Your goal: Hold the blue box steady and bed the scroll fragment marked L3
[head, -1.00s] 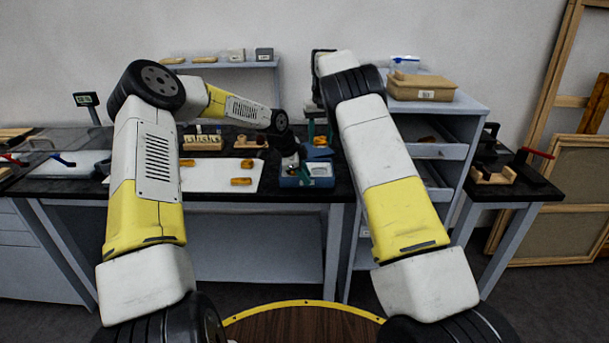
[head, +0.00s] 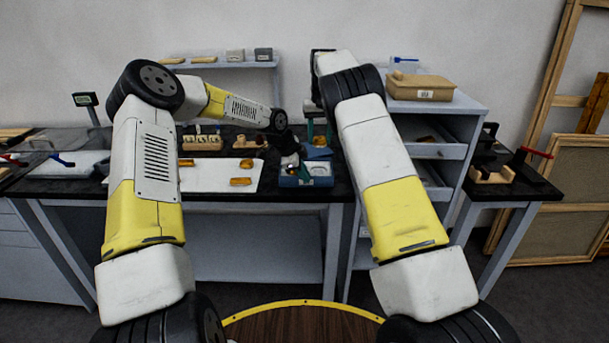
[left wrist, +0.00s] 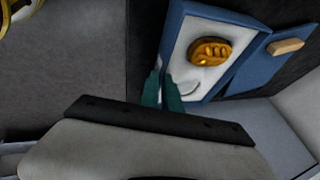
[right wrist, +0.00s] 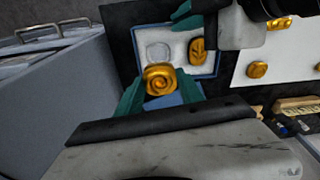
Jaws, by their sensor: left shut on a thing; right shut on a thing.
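The blue box (head: 305,181) sits at the front edge of the dark bench. Its pale bedding shows in the right wrist view. My left gripper (left wrist: 164,84) has its teal fingers closed at the box's rim, and a fingertip also shows at the rim in the right wrist view. My right gripper (right wrist: 161,92) is shut on a gold spiral scroll fragment (right wrist: 160,79), held over the box near a round empty recess (right wrist: 158,53). A gold leaf-like fragment (right wrist: 197,51) lies in the box; the left wrist view shows a gold fragment (left wrist: 209,51). No L3 mark is legible.
A white mat (head: 215,178) with gold pieces (head: 240,182) lies left of the box. Wooden racks (head: 203,142) stand behind it. A grey drawer cabinet (head: 440,150) with a tan box (head: 421,87) on top stands close on the right.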

